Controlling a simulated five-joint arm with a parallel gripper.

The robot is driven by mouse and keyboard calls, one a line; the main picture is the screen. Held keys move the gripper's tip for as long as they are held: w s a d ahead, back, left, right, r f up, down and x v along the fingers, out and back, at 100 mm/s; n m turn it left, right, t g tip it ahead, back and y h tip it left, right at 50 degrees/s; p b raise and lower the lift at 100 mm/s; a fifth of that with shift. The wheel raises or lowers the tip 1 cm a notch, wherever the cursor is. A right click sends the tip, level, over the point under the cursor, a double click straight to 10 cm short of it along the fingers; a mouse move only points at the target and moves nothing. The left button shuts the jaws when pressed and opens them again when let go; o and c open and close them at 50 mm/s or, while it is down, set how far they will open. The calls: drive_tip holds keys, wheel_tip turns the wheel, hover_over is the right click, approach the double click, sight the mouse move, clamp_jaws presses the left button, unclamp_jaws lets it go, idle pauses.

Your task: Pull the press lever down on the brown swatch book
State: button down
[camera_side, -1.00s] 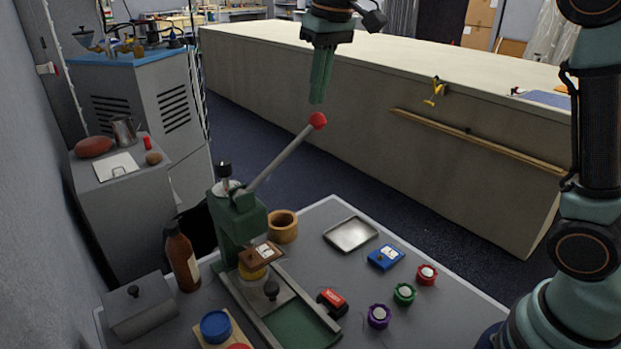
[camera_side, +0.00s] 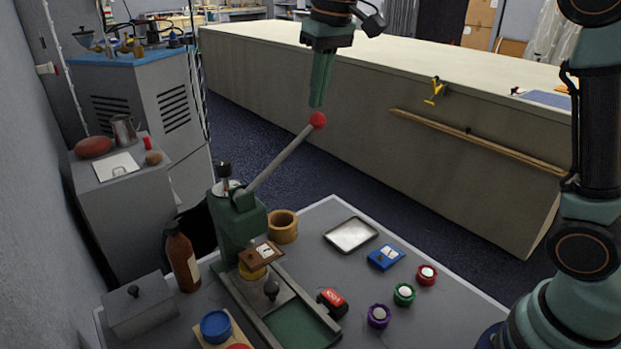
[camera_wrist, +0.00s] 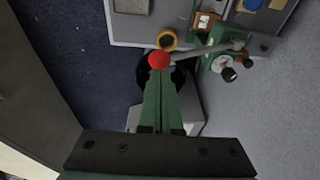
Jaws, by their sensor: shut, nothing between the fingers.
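The green press (camera_side: 238,222) stands on the grey bench. Its grey lever (camera_side: 281,160) slants up to the right and ends in a red knob (camera_side: 318,120). A brown swatch book (camera_side: 261,254) lies on a yellow round piece under the press head. My gripper (camera_side: 317,104) is shut and empty, pointing down, with its green fingertips just above the red knob in the side view. In the wrist view the fingertips (camera_wrist: 160,72) appear right at the red knob (camera_wrist: 159,60); I cannot tell whether they touch it. The lever is raised.
On the bench are a wooden ring (camera_side: 283,227), a metal tray (camera_side: 351,235), a blue swatch book (camera_side: 386,257), several coloured round pieces and a brown bottle (camera_side: 181,257). The long cloth table (camera_side: 400,130) stands behind. Air around the knob is clear.

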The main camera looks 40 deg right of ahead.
sight(323, 115)
drive_tip(key=shift+f, duration=0.8)
drive_tip(key=shift+d+f, duration=0.3)
drive_tip(key=shift+f, duration=0.45)
drive_tip(key=shift+d+f, duration=0.3)
drive_tip(key=shift+f, duration=0.55)
drive_tip(key=shift+d+f, duration=0.2)
drive_tip(key=shift+f, duration=0.55)
drive_tip(key=shift+d+f, duration=0.15)
drive_tip(key=shift+f, duration=0.6)
wheel_tip(323, 115, down, 3)
drive_tip(key=shift+d+f, duration=0.1)
drive_tip(key=shift+f, duration=0.15)
